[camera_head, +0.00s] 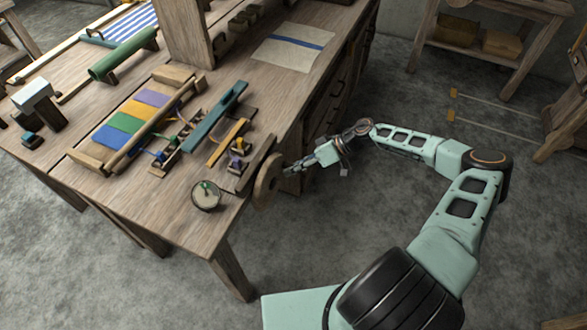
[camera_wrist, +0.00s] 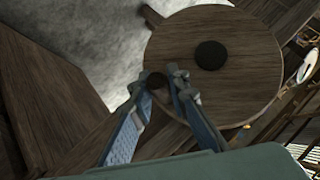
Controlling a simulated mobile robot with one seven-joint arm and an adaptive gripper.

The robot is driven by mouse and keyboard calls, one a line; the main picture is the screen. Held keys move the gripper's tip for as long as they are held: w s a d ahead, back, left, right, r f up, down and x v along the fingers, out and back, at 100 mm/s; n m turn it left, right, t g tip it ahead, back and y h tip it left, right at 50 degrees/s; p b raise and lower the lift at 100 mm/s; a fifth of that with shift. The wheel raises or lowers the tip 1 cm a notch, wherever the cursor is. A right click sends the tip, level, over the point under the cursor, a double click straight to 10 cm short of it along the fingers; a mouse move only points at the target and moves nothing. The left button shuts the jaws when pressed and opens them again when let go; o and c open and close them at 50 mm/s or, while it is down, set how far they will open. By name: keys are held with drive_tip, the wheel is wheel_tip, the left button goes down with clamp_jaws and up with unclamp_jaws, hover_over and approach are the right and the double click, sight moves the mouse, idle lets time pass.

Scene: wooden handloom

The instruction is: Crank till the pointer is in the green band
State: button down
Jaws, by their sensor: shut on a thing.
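A round wooden crank wheel (camera_head: 266,184) stands upright at the table's near right edge. In the wrist view the wheel (camera_wrist: 235,95) has a dark hub (camera_wrist: 211,55) and a small dark knob (camera_wrist: 156,80) near its rim. My gripper (camera_head: 288,170) reaches the wheel from the right. In the wrist view its fingers (camera_wrist: 157,79) are closed around the knob. A round pale dial (camera_head: 206,197) with a green patch sits at the table corner, left of the wheel. Its pointer is too small to read. Part of a pale disc (camera_wrist: 307,66), perhaps this dial, shows at the wrist view's right edge.
The wooden table (camera_head: 185,228) holds a striped cloth frame (camera_head: 130,117), a teal bar (camera_head: 215,117), a green roller (camera_head: 124,55) and a paper sheet (camera_head: 293,45). A shelf (camera_head: 495,42) stands behind. The floor around my arm is clear.

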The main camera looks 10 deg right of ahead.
drive_tip(key=shift+w+d+f, duration=0.1)
drive_tip(key=shift+f, duration=0.05)
idle(0.3)
drive_tip(key=c, duration=1.8)
unclamp_jaws()
drive_tip(key=shift+c, duration=0.2)
drive_tip(key=w+v, duration=0.1)
drive_tip(key=v, duration=1.1)
drive_tip(key=shift+s, duration=0.45)
